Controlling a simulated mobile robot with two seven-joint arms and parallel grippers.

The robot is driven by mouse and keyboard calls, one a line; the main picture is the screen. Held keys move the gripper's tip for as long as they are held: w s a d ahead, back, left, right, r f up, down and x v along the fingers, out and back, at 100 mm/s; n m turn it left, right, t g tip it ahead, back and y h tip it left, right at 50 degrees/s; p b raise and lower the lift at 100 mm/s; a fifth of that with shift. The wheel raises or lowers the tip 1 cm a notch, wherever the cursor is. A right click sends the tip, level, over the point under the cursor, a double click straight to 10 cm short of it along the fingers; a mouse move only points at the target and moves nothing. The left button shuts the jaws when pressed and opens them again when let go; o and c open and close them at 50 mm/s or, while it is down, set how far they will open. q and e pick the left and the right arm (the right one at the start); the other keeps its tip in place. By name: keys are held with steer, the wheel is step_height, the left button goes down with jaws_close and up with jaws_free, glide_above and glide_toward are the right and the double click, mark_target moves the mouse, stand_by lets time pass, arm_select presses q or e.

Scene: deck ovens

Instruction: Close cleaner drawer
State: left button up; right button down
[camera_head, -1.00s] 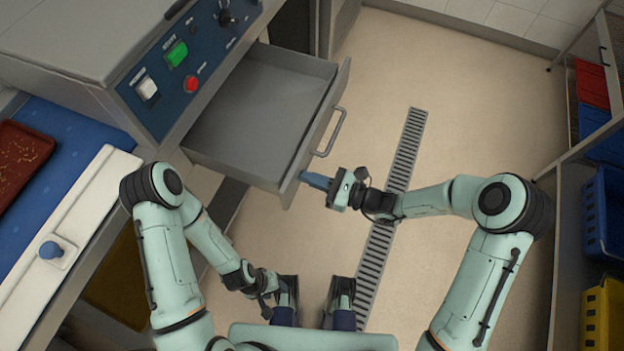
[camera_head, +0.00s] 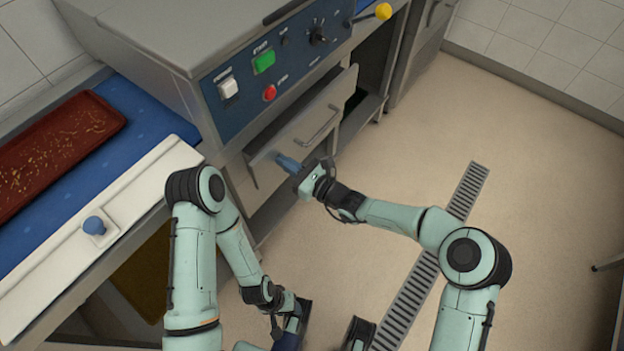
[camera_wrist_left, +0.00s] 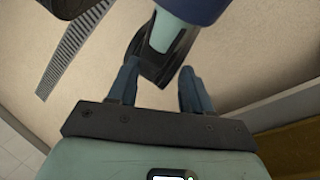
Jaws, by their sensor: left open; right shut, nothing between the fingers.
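The grey drawer (camera_head: 290,134) sits under the blue control panel and its front is close to the machine body. A sliver of its side shows at the front's left end, so it looks slightly out. Its bar handle (camera_head: 319,126) is on the front's right part. My right gripper (camera_head: 282,160) is shut and empty, with its blue fingertips at the left part of the drawer front, apparently touching it. My left gripper hangs low near my base; in the left wrist view (camera_wrist_left: 158,90) its fingers are apart with nothing gripped.
The control panel (camera_head: 285,60) has a green button, a red button and a knob. A blue worktop with a dark red tray (camera_head: 60,150) and a white board with a blue knob (camera_head: 95,226) lie left. Open floor with a drain grate (camera_head: 468,190) lies right.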

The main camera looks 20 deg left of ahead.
mark_target(274, 155)
steer(key=x, duration=0.3)
steer(key=shift+w+a+f+b, duration=0.1)
steer(key=shift+a+b, duration=0.15)
steer(key=shift+b, duration=0.1)
arm_select(q)
steer(key=shift+w+a+f+t, duration=0.3)
steer(key=shift+w+f, duration=0.35)
steer(key=shift+w, duration=0.15)
arm_select(e)
steer(key=shift+a, duration=0.15)
steer(key=shift+r, duration=0.3)
